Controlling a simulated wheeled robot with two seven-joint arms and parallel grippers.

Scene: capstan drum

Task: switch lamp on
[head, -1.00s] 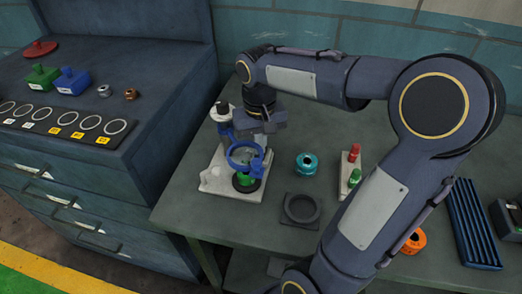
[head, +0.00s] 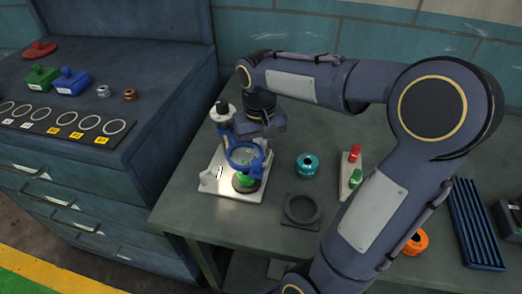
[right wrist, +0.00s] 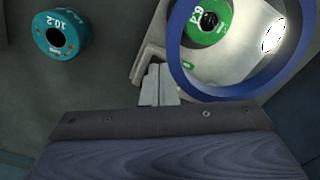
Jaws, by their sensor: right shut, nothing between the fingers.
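A stand with a white base (head: 215,185) and a blue ring (head: 232,163) stands on the table. The lamp's light is on: a bright patch (head: 218,172) shows on the base, and a glaring white spot (right wrist: 274,35) shows inside the ring in the right wrist view. A green drum (head: 245,181) sits on the base under the ring, and it also shows in the right wrist view (right wrist: 206,24). My right gripper (head: 264,140) is beside the ring at its back right; its fingers (right wrist: 158,84) are shut and empty. Contact with the stand cannot be told. My left gripper is out of view.
A teal drum (head: 307,165), a dark square holder (head: 301,210) and a tray with red and green knobs (head: 350,175) lie to the right. An orange drum (head: 415,242) is further right. A blue cabinet (head: 95,180) adjoins the table's left side.

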